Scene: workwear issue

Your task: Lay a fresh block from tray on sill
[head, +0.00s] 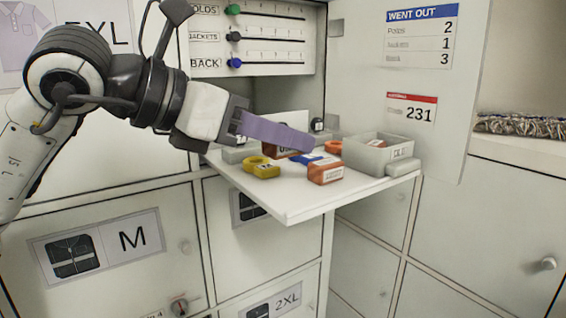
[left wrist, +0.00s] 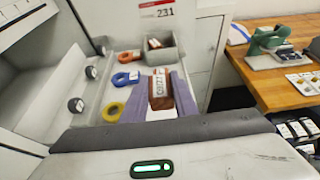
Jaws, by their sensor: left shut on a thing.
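My left gripper (head: 283,140) has purple fingers and holds a dark reddish-brown block (head: 284,152) above the sill. In the left wrist view the block (left wrist: 160,90) sits between both fingers, its white label showing. The white sill (head: 290,208) juts out from the cabinet. An orange block (head: 325,171) with a white label appears on its front part. The grey tray (head: 374,159) is at the sill's right end; a labelled block (left wrist: 155,44) shows inside it in the left wrist view. My right gripper is out of view.
A yellow ring (head: 262,167), a blue ring (left wrist: 125,79) and an orange-red ring (left wrist: 129,57) lie on the sill around the gripper. A panel with sliders (head: 255,38) is above. The sill's front left strip is bare.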

